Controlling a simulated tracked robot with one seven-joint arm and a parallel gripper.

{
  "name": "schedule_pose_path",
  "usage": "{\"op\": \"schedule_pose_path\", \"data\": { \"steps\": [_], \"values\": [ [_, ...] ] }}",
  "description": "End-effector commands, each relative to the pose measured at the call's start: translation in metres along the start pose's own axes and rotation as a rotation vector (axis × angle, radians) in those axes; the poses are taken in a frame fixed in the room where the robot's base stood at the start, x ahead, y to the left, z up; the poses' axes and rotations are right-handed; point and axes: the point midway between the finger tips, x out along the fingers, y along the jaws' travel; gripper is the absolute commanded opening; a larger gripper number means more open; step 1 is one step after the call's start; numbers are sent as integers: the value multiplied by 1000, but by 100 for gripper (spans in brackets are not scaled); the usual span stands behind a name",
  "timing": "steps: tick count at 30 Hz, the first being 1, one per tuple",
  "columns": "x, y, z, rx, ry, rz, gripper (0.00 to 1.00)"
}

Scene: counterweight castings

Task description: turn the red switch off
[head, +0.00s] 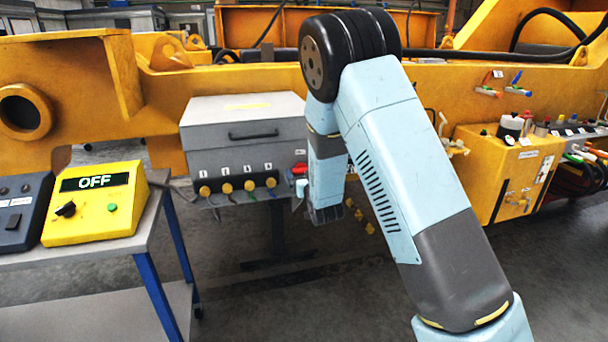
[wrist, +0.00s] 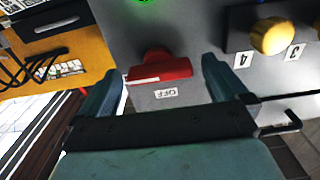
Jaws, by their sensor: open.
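The red switch (head: 299,169) is on the right part of the grey box's front (head: 240,160), partly hidden by my arm in the head view. In the wrist view the red switch (wrist: 160,68) has a handle lying nearly crosswise, with a white stripe toward its left end. An upside-down OFF label (wrist: 166,94) is just below it. My gripper (wrist: 163,74) is open, its two fingers on either side of the handle, with gaps showing; I cannot tell whether they touch it.
Several yellow knobs (head: 227,188) line the grey box, one (wrist: 272,36) near the right finger. A green light (wrist: 146,1) shows above the switch in the wrist view. A yellow control box (head: 95,205) displaying OFF sits on a cart at left. A yellow beam runs behind.

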Motion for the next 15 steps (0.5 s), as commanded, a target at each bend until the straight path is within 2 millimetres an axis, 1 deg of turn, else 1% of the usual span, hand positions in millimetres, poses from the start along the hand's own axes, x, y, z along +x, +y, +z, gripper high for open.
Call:
{"op": "schedule_pose_path", "data": {
  "steps": [4, 11, 15],
  "values": [
    [5, 0, 0, 0, 0, 0, 100],
    [5, 0, 0, 0, 0, 0, 100],
    [5, 0, 0, 0, 0, 1, 88]
  ]
}}
